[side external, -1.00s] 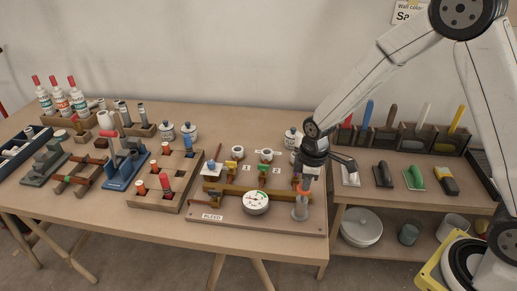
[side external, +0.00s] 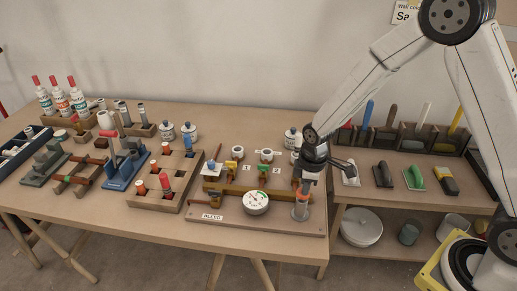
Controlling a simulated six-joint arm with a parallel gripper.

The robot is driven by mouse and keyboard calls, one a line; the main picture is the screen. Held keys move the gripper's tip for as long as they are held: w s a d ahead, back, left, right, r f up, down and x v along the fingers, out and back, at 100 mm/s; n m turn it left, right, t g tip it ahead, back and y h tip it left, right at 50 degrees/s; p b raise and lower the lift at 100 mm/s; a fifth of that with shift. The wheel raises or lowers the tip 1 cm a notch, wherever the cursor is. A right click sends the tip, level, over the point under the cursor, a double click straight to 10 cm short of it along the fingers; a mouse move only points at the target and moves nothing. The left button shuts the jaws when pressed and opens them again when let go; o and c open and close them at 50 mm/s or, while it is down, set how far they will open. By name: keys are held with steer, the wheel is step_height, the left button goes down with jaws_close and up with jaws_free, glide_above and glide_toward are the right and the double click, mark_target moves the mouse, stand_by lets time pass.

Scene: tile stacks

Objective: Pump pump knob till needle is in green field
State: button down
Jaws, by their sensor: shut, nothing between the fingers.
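The pump (side external: 300,212) is a grey cylinder with an orange ring or knob (side external: 302,196) at its top, at the right front of the board. My gripper (side external: 306,184) is shut and points down right above the knob, apparently touching it; the exact contact is hard to see. Nothing is held between the fingers. The round white gauge (side external: 256,202) sits left of the pump, with a small green field and a dark needle. The needle is too small to tell whether it lies in the green field.
The board (side external: 270,226) carries a BLEED label (side external: 212,217), pipes and valves numbered 1 and 2. A wooden block with red-topped pieces (side external: 160,205) stands to its left. White-lidded jars stand behind.

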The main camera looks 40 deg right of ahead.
step_height(320, 180, up, 13)
steer(key=shift+s+d+r, duration=0.15)
steer(key=shift+s, duration=0.25)
stand_by(0.4)
steer(key=shift+w, duration=0.1)
stand_by(0.6)
steer(key=shift+w+r+g, duration=0.6)
steer(key=shift+w+r, duration=0.55)
steer(key=shift+r, duration=0.25)
steer(key=shift+f, duration=0.15)
steer(key=f, duration=1.3)
steer(key=shift+s+f, duration=0.4)
